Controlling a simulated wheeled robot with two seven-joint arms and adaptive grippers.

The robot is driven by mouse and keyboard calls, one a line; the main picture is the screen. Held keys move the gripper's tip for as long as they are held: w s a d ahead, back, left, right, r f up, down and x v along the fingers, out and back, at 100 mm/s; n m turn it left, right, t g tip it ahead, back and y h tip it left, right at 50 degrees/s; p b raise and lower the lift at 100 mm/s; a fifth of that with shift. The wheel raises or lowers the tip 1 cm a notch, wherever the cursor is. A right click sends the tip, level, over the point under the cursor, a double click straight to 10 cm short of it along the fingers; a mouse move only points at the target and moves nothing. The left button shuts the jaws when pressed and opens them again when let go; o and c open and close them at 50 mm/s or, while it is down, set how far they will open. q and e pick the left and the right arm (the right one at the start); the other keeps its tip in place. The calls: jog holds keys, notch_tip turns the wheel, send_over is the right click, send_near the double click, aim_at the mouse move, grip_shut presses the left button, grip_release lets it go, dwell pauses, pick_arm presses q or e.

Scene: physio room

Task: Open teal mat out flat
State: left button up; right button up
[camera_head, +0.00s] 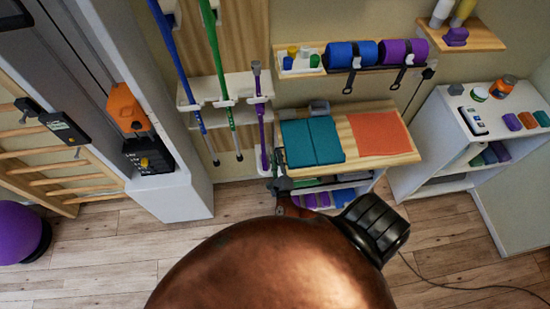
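The teal mat (327,139) lies on the left part of the wooden-topped table (353,134). It shows as two panels side by side with a seam between them. I cannot tell whether any layer is folded under. My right gripper (280,174) shows as a small dark shape by the table's front left corner, close to the mat's left front edge. My copper arm link in front hides much of that arm, and the fingers are too small to read. I cannot make out contact with the mat. My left gripper is not in view.
An orange mat (380,132) lies flat right of the teal one. Upright poles (261,120) stand close left of the table. A wall shelf (365,68) with blue and purple rolls is behind. A white cabinet (470,130) stands right.

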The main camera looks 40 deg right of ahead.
jog(key=v, duration=1.2)
jog(key=shift+f, duration=0.1)
